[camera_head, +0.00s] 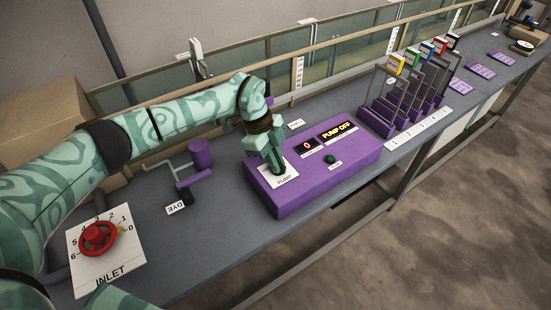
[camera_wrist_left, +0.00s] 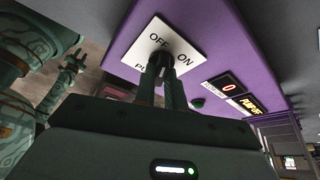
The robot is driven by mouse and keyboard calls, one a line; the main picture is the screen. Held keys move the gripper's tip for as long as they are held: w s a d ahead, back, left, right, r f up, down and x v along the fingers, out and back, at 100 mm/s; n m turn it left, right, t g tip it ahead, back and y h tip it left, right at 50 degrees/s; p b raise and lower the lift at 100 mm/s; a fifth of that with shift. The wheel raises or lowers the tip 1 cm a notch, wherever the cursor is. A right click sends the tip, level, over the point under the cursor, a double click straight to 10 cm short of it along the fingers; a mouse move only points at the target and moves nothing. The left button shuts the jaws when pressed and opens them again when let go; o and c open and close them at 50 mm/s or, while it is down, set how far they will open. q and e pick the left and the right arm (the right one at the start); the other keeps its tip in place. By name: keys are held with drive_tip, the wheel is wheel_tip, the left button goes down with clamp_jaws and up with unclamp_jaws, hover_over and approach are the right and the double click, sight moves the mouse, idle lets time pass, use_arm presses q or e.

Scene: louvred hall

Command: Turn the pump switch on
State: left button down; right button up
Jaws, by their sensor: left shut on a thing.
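The purple pump box (camera_head: 325,178) sits on the grey bench; its display (camera_head: 337,131) reads PUMP OFF and a second display (camera_head: 308,145) reads 0. A white plate (camera_head: 290,176) on its left end carries the pump switch, mostly hidden by my left gripper (camera_head: 277,167). In the left wrist view the black switch knob (camera_wrist_left: 163,51) stands between the OFF and ON labels, and my left gripper (camera_wrist_left: 163,75) is shut on it from above. What looks like my right gripper (camera_wrist_left: 75,62) shows small and dark in the wrist view; its jaws are unclear.
A green button (camera_head: 330,158) is on the box top. To the left are a purple dye valve (camera_head: 194,180) and a red inlet wheel (camera_head: 97,237). A purple rack (camera_head: 405,105) with coloured tags stands to the right. A rail runs behind the bench.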

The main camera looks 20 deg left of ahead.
use_arm(q)
drive_tip(key=m+g, duration=0.1)
drive_tip(key=m, duration=0.2)
drive_tip(key=shift+w, duration=0.2)
drive_tip(key=m+g+y+b, duration=0.1)
drive_tip(key=m, duration=0.2)
drive_tip(key=shift+m, duration=0.3)
drive_tip(key=m+b, duration=0.1)
drive_tip(key=m, duration=0.1)
drive_tip(key=m+g+y+b, duration=0.1)
drive_tip(key=m, duration=0.1)
drive_tip(key=shift+w+d+y, duration=0.1)
drive_tip(key=shift+d+y, duration=0.05)
drive_tip(key=shift+y, duration=0.15)
drive_tip(key=shift+d+m+g+y+b, duration=0.1)
drive_tip(key=shift+m+g+y+b, duration=0.4)
drive_tip(key=shift+m, duration=1.3)
drive_tip(key=shift+b, duration=0.3)
drive_tip(key=c, duration=1.5)
unclamp_jaws()
drive_tip(key=shift+o, duration=0.2)
drive_tip(key=shift+r, duration=0.1)
